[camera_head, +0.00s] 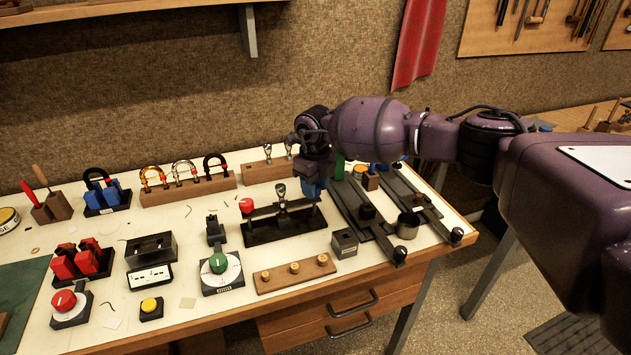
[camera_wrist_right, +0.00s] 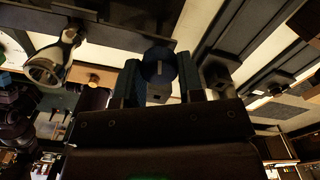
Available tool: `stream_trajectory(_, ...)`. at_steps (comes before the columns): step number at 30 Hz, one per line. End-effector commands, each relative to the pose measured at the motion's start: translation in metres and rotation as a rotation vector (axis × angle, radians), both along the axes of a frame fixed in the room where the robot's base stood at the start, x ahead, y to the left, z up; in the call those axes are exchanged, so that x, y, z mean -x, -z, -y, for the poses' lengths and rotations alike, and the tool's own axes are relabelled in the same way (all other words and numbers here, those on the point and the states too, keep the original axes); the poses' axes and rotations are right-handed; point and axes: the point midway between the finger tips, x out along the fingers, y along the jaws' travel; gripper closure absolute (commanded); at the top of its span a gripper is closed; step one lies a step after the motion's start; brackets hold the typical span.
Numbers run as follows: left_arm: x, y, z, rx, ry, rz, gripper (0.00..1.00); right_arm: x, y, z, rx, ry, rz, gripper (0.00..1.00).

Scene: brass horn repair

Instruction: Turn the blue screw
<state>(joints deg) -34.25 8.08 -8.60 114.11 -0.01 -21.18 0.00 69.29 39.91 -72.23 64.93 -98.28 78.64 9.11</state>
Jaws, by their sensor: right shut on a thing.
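The right gripper (camera_head: 313,188) reaches down over the right end of a black stand (camera_head: 283,229) on the bench. In the right wrist view, the blue screw (camera_wrist_right: 158,66), with a round slotted head, sits between the two dark blue fingers of this gripper (camera_wrist_right: 160,84). The fingers are shut on it, one on each side. In the head view the fingers and wrist hide the screw. The same stand carries a red knob (camera_head: 246,205) at its left end and an upright metal piece (camera_head: 281,192) in the middle. The left gripper is not in view.
Black rails (camera_head: 368,212) and a metal cup (camera_head: 408,226) stand just right of the gripper. A wooden block with pegs (camera_head: 295,273) and a green dial (camera_head: 218,264) lie in front. Horseshoe-shaped pieces on a wooden rack (camera_head: 187,190) stand behind left.

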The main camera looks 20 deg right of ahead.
Motion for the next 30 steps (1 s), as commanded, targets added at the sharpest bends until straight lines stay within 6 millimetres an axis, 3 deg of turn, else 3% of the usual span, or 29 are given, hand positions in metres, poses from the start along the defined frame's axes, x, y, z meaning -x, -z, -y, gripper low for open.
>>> stream_trajectory(15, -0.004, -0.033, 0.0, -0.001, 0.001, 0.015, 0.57, 0.0, -0.002, 0.0, 0.002, 0.491, 0.001, 0.88)
stream_trajectory(30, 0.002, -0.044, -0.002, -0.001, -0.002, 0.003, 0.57, 0.0, -0.001, -0.001, 0.001, 0.867, 0.001, 0.88)
